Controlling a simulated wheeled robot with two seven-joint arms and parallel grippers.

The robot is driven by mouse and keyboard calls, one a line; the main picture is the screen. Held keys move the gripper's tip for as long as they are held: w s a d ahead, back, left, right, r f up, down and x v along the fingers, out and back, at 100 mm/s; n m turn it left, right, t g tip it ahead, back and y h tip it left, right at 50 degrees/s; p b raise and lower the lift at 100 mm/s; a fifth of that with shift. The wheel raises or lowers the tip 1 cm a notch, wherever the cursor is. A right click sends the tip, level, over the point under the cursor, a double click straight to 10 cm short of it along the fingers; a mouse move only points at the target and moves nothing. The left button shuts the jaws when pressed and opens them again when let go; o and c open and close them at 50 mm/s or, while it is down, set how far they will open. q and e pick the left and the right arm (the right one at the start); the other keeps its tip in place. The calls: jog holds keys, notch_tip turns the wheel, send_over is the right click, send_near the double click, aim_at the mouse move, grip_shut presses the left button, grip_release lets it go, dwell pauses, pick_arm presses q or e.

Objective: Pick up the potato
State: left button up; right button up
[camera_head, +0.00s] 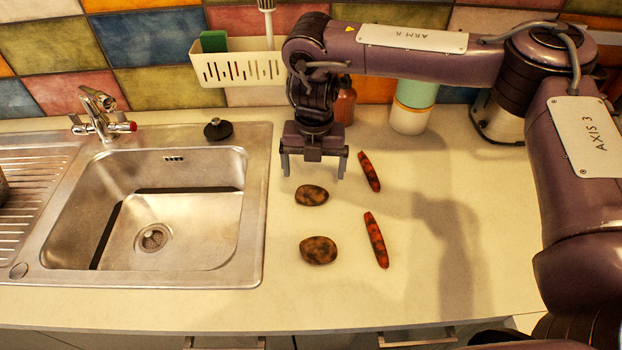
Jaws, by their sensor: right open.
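Two brown, dark-mottled potatoes lie on the pale counter, right of the sink. The farther potato (311,195) is the smaller one. The nearer potato (318,250) is rounder and closer to the front edge. My right gripper (313,170) points down with its two fingers apart and nothing between them. It is just behind the farther potato in the picture, seemingly above the counter; its exact height is hard to tell. My left gripper is not in view.
Two reddish, carrot-like vegetables, one farther (369,171) and one nearer (376,240), lie right of the potatoes. A brown bottle (345,103) and a teal-topped canister (408,118) stand behind. The counter's right front is clear.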

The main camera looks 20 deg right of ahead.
aim_at(311, 187)
jog(key=shift+s+a+f+p, duration=0.15)
jog(key=shift+s+f+p, duration=0.15)
jog(key=shift+f, duration=0.35)
jog(key=shift+s+a+f+p, duration=0.1)
jog(key=shift+s+f+p, duration=0.1)
jog(key=shift+f+p, duration=0.3)
jog(key=f, duration=0.3)
jog(key=f+p, duration=0.1)
jog(key=shift+w+a+f, duration=0.1)
jog(key=shift+w+f, duration=0.1)
jog(key=shift+w, duration=0.05)
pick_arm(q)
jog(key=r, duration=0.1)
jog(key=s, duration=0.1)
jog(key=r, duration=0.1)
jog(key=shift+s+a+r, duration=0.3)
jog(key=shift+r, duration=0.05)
pick_arm(e)
jog(key=c, duration=1.1)
